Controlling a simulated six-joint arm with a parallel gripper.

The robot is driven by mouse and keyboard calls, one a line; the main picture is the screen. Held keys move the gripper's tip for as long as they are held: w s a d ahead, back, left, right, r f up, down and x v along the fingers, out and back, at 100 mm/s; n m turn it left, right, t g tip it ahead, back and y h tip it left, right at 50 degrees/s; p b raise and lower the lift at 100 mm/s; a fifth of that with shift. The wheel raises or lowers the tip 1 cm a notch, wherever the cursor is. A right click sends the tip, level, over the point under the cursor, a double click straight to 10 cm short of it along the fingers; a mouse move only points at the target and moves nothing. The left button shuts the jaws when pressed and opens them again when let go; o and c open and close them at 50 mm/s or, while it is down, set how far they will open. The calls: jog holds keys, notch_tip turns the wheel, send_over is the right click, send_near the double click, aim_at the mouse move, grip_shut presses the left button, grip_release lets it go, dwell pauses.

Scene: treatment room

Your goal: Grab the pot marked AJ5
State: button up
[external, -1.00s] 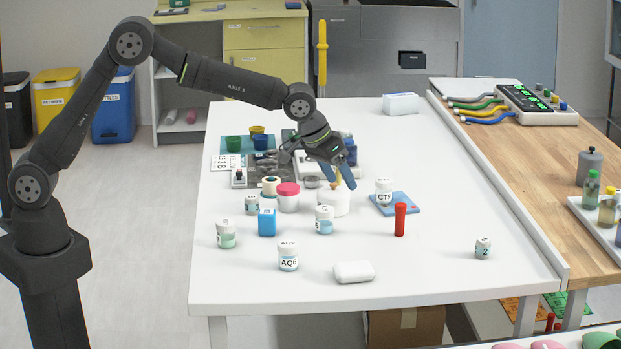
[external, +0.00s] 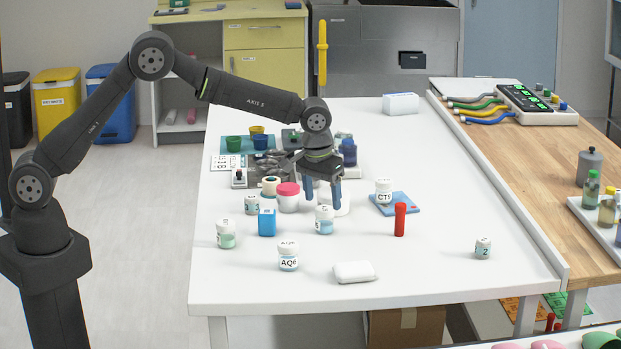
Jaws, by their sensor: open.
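I cannot read AJ5 on any pot. Small white-lidded pots with labels stand on the white table (external: 440,200). One pot (external: 324,226) with blue-green contents stands below my gripper (external: 323,201); its label is too small to read. My gripper points down, open, its blue fingertips at about the height of that pot's lid; I cannot tell whether they touch it. Another pot (external: 288,262) reads AQ6. A pot (external: 384,192) on a blue pad reads like CT and a third sign. Other pots are at the left (external: 226,239), beside the blue box (external: 251,208) and at the right (external: 483,251).
A red cylinder (external: 400,219) and a white rounded block (external: 354,272) stand nearby. The table's right side is mostly clear.

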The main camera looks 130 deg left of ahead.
aim_at(324, 209)
jog(key=f, duration=0.2)
jog(key=a+f, duration=0.1)
jog(key=f, duration=0.4)
jog(key=shift+s+a, duration=0.2)
jog(key=shift+a, duration=0.15)
jog(key=shift+c, duration=0.5)
jog(key=c, duration=1)
